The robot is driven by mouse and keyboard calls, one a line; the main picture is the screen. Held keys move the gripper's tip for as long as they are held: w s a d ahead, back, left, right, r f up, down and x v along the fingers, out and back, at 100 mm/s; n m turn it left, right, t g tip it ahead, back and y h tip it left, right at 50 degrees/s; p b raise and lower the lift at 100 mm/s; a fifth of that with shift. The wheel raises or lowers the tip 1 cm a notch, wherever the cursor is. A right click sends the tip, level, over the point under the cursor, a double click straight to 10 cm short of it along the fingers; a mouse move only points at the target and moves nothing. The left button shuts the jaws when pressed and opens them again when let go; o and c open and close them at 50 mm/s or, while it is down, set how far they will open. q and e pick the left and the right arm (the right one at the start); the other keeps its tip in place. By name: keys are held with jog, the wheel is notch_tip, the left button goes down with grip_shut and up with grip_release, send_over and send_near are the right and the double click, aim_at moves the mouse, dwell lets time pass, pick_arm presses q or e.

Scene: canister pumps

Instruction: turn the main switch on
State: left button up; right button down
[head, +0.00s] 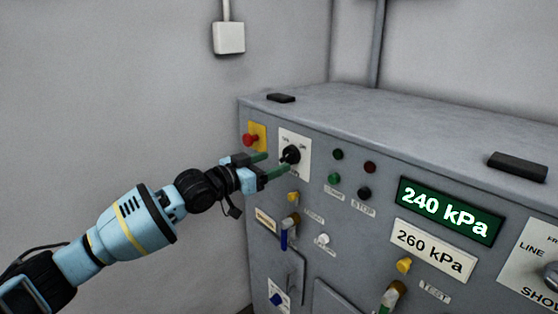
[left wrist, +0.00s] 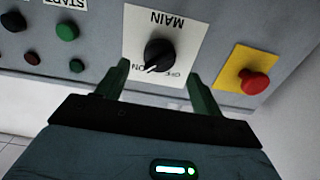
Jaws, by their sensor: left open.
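The main switch is a black rotary knob (head: 291,154) on a white plate on the front of the grey cabinet. In the left wrist view the knob (left wrist: 158,54) sits on a plate (left wrist: 185,25) lettered MAIN, ON and OFF, upside down in that view. Its white pointer line runs down-left, near the ON lettering. My left gripper (head: 273,165) is open in front of the knob. In the left wrist view the green fingers of my left gripper (left wrist: 155,88) stand apart, one on each side of the knob's lower part, and I see no contact. My right gripper is not in view.
A red emergency button (head: 250,140) on a yellow plate sits just left of the switch. Indicator lamps and START and STOP buttons (head: 334,178) lie to its right. A green display (head: 449,210) reads 240 kPa. Valves with coloured handles (head: 289,230) sit below.

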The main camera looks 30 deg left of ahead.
pick_arm(q)
jog(key=shift+v, duration=1.55)
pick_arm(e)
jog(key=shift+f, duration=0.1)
